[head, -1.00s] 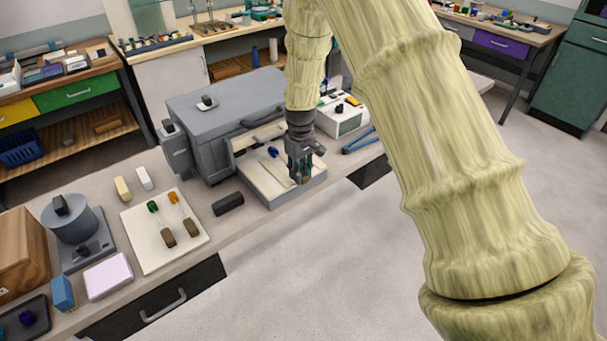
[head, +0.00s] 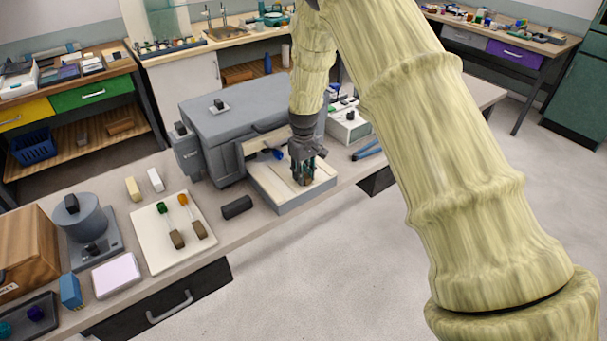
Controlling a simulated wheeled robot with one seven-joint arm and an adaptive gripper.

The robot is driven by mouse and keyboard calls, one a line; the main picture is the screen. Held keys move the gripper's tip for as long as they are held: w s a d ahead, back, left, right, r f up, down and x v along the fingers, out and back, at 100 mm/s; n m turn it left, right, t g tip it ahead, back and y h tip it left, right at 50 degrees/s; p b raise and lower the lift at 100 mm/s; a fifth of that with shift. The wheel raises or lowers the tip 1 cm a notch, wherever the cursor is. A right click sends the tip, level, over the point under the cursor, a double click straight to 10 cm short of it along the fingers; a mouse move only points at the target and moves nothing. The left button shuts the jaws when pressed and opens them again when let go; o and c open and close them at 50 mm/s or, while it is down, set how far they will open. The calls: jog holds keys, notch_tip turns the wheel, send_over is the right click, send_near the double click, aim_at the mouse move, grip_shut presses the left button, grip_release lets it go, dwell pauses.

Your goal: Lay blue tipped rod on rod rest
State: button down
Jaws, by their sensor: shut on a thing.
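The blue tipped rod's blue tip (head: 278,154) shows in the open, pale-floored tray (head: 285,204) at the front of the grey box-shaped device. My gripper (head: 307,181) points down over that tray and is shut on the rod's brown handle end, which is partly hidden by the fingers. I cannot tell whether the rod is clear of the tray floor. The rod rest, a cream board (head: 150,250), lies on the bench at the left. A green tipped rod (head: 163,209) and an orange tipped rod (head: 183,200) lie side by side on it.
A black block (head: 237,207) lies between the board and the tray. The grey device (head: 235,115) stands behind the tray. Blue-handled pliers (head: 367,153) lie right of it. A grey cylinder device (head: 85,225) and a pale lilac block (head: 116,275) stand left of the board.

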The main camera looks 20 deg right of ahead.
jog(key=shift+f, duration=0.25)
dwell(0.3)
jog(key=c, duration=1.1)
grip_release()
